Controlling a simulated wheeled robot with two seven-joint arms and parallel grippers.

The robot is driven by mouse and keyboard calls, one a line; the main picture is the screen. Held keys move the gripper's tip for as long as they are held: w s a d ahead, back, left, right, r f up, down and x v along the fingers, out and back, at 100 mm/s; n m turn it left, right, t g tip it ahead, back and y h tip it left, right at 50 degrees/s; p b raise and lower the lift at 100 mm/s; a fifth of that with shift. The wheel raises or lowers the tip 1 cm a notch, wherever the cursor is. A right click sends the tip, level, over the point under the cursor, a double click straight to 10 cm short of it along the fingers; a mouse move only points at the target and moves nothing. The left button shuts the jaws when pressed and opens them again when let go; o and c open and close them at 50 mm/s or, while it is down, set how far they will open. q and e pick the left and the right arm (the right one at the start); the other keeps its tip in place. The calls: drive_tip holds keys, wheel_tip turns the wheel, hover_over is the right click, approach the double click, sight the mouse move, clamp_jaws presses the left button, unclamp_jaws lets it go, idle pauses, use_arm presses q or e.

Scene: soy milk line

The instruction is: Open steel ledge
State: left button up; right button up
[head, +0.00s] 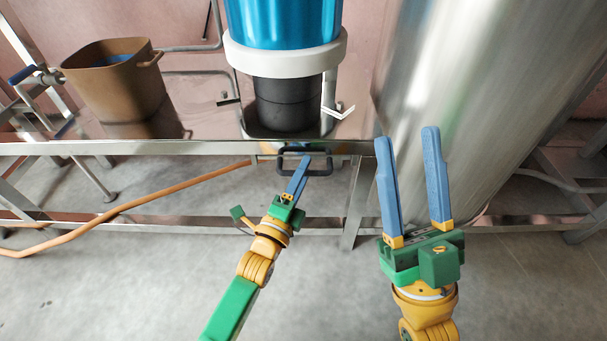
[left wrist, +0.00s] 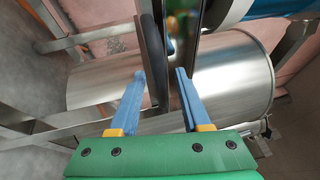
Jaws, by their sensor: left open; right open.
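The steel ledge (head: 210,147) is the front edge of a metal table, running across the head view. A dark loop handle (head: 322,161) hangs at its front, below the blue cylinder. My left gripper (head: 304,162) reaches up to this handle, its fingers overlapping it in the head view. In the left wrist view the left fingers (left wrist: 160,74) are open, with a dark bar (left wrist: 160,85) showing between them; I cannot tell if they touch it. My right gripper (head: 408,133) is open and empty, in front of the large steel tank.
A blue cylinder (head: 284,22) with a white collar and black base stands on the table. A brown bucket (head: 115,90) stands at the left. The steel tank (head: 480,90) fills the right. An orange hose (head: 130,204) runs under the table. The floor in front is clear.

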use_arm(q)
drive_tip(key=shift+w+d, duration=0.1)
drive_tip(key=shift+w, duration=0.1)
clamp_jaws()
idle(1.4)
